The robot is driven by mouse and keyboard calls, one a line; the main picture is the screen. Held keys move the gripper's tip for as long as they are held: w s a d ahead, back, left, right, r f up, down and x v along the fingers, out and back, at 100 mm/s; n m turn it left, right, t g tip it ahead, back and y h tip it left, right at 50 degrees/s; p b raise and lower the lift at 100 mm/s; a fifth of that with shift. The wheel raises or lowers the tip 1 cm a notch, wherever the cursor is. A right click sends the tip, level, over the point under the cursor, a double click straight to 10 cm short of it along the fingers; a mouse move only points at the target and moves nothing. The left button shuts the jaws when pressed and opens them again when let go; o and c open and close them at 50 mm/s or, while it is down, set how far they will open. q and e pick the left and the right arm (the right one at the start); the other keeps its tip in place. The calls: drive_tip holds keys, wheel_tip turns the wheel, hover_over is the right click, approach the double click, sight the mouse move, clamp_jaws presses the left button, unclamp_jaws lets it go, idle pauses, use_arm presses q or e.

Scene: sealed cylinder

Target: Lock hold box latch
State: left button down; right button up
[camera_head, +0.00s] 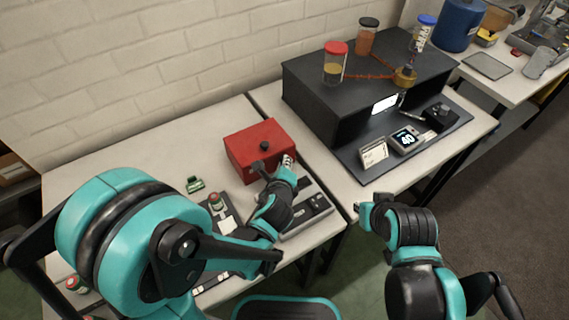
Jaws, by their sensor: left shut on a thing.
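The red box (252,143) stands closed on the left table, with a black knob on top. My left gripper (288,162) is at the box's front right side. Its fingers are shut on a small part there, which looks like the box latch; the fingers hide it, so I cannot tell its position. My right gripper (367,209) is apart from the box, in front of the right table; whether its jaws are open is too small to tell.
A grey device (318,203) lies close beside my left gripper. A small green part (195,184) and a red-capped jar (215,201) are to the left. A black bench unit (310,105) with jars on top stands at the right. The left table's back is clear.

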use_arm(q)
drive_tip(key=shift+n+t+h, duration=0.3)
drive_tip(key=shift+t+h, duration=0.1)
drive_tip(key=c, duration=1.6)
unclamp_jaws()
drive_tip(key=v, duration=1.2)
